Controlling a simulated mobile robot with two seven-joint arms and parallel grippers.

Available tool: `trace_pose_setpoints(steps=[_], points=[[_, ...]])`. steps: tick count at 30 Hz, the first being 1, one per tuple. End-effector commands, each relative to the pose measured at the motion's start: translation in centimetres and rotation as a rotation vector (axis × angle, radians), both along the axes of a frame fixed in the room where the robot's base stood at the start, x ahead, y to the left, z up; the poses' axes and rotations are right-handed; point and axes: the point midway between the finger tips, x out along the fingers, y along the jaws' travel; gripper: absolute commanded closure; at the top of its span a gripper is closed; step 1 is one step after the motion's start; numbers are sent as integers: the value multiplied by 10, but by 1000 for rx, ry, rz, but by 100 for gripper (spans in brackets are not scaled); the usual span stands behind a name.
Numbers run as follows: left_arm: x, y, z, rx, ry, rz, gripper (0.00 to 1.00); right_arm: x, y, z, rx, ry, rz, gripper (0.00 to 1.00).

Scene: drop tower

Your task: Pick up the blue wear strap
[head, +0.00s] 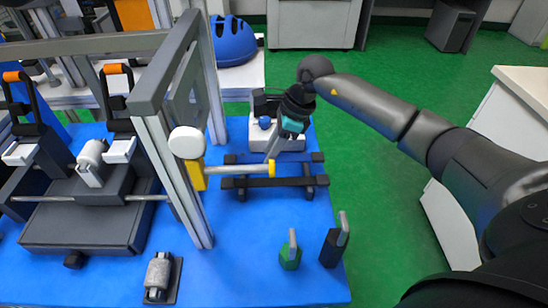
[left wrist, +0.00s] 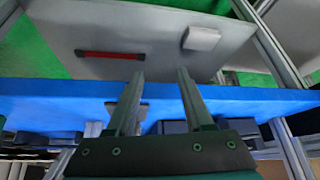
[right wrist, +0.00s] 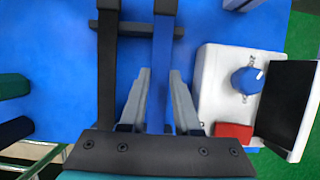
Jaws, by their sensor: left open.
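My right gripper (head: 272,147) points down over the dark rack (head: 275,182) in the head view. In the right wrist view its fingers (right wrist: 160,72) stand apart. A long blue-tinted bar (right wrist: 164,45) runs below and between them, beside a black bar (right wrist: 108,75). I cannot tell whether this blue bar is the blue wear strap or a rail of the rack; no other strap is clear. My left gripper (left wrist: 160,74) is open and empty in the left wrist view, facing a grey panel (left wrist: 120,25) with a red strip (left wrist: 110,55). It does not show in the head view.
A white box with a blue knob (right wrist: 246,80) and red block (right wrist: 233,131) stands beside the rack. A metal frame (head: 165,150) rises to its left. A green holder (head: 290,256) and a dark holder (head: 334,247) stand in front. The blue table (head: 240,270) is clear between.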

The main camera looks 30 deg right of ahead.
Motion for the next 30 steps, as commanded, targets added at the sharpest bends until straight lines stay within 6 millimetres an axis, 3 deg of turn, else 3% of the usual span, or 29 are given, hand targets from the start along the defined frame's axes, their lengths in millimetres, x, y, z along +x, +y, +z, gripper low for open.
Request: trace_pose_setpoints(steps=[1, 7, 22, 30], points=[[0, 0, 0, 0, 0, 0, 48, 0, 0, 0, 0, 0, 0, 79], [0, 0, 0, 0, 0, 0, 48, 0, 0, 0, 0, 0, 0, 100], [-1, 1, -1, 2, 11, 4, 48, 0, 0, 3, 0, -1, 0, 100], [-12, 13, -5, 38, 115, 25, 48, 1, 0, 32, -1, -4, 1, 100]])
